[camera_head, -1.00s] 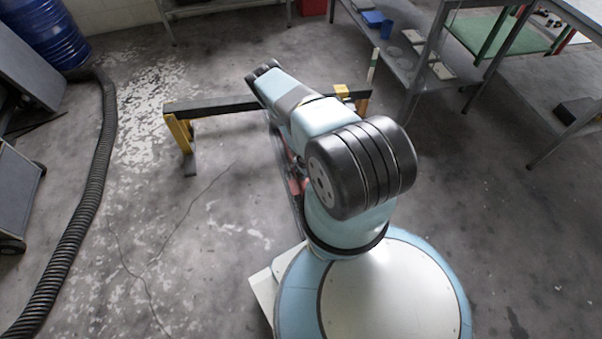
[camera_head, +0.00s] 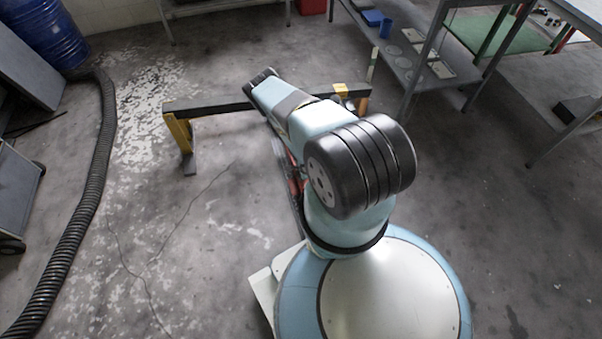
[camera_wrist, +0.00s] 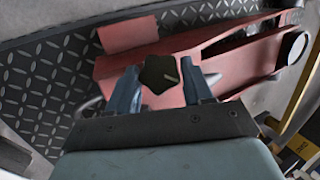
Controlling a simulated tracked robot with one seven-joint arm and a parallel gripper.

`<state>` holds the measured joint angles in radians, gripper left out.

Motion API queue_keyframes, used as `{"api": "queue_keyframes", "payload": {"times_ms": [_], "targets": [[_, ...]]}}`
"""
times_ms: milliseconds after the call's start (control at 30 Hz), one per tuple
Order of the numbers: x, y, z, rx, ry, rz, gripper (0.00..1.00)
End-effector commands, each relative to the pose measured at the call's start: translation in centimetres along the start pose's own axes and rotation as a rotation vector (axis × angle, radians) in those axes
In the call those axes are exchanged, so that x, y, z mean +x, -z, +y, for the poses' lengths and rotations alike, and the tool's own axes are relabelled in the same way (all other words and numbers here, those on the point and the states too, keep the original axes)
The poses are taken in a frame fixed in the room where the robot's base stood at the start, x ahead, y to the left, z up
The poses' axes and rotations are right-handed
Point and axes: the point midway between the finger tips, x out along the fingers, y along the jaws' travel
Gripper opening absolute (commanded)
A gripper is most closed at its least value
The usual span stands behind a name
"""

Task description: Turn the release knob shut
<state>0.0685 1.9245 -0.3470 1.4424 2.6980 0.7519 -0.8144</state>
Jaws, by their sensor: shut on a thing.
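Behind the knob lies a red metal jack-like body (camera_wrist: 235,55) with a long arm to the right. In the head view my arm hides the knob and the gripper, and only a strip of the red body (camera_head: 293,178) shows beside the arm.
A dark diamond-plate surface (camera_wrist: 45,80) lies at the left of the wrist view. A dark beam on yellow legs (camera_head: 215,107) stands beyond my arm. A black hose (camera_head: 88,190) runs along the left floor. Metal tables (camera_head: 410,70) stand at right. Floor between is clear.

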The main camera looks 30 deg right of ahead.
Motion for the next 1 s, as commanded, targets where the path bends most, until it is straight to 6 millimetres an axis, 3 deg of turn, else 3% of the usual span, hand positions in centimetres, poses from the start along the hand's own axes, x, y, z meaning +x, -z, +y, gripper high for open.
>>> {"api": "queue_keyframes", "payload": {"times_ms": [300, 333, 567, 867, 1000], "targets": [[0.0, -0.1, 0.2, 0.002, -0.002, -0.001, 0.20], [0.0, -0.1, 0.2, 0.001, -0.002, -0.001, 0.52], [0.0, 0.0, 0.1, 0.001, -0.001, -0.001, 0.74], [-0.1, 0.0, 0.0, 0.001, 0.000, -0.001, 0.76], [-1.1, 0.0, 0.0, 0.000, -0.001, 0.000, 0.76]]}}
